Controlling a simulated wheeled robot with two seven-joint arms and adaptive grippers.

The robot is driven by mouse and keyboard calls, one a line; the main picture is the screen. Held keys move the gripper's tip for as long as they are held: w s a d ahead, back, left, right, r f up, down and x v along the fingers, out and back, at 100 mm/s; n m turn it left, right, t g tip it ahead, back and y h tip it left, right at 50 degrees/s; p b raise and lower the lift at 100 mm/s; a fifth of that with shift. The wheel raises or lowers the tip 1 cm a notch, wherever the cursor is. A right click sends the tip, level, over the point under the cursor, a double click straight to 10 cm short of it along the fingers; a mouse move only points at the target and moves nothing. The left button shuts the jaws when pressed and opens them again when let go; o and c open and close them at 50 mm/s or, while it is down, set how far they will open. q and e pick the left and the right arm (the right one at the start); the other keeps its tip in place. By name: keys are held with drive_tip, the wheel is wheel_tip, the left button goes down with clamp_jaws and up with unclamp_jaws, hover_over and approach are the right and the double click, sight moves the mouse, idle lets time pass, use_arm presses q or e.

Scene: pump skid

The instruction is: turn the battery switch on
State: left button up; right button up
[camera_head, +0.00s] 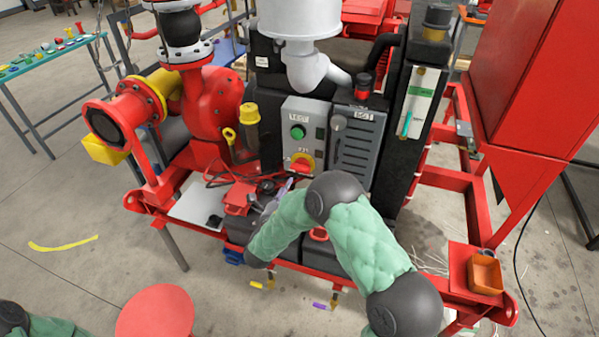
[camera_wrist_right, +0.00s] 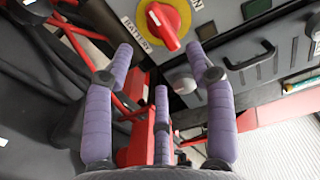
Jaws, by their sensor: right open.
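The battery switch (camera_head: 301,163) is a red knob on a yellow disc, low on the grey control box. In the right wrist view the red knob (camera_wrist_right: 163,27) is at the top centre, with a "BATTERY" label at its lower left. The knob's long part points down and slightly right there. My right gripper (camera_head: 278,190) is just below the switch in the head view, partly hidden by my own arm. In the wrist view its purple fingers (camera_wrist_right: 163,68) are spread and empty, apart from the knob. My left gripper is out of view.
A green button (camera_head: 298,132) sits above the switch on the box. A grey vented panel (camera_head: 358,145) stands to its right. A red clamp-like part (camera_head: 238,198) and dark cables lie left of my gripper. An orange bin (camera_head: 485,273) is at the right.

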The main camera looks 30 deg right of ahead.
sight(301, 167)
drive_tip(key=b+x, duration=0.2)
drive_tip(key=x, duration=0.7)
drive_tip(key=shift+d, duration=0.1)
clamp_jaws()
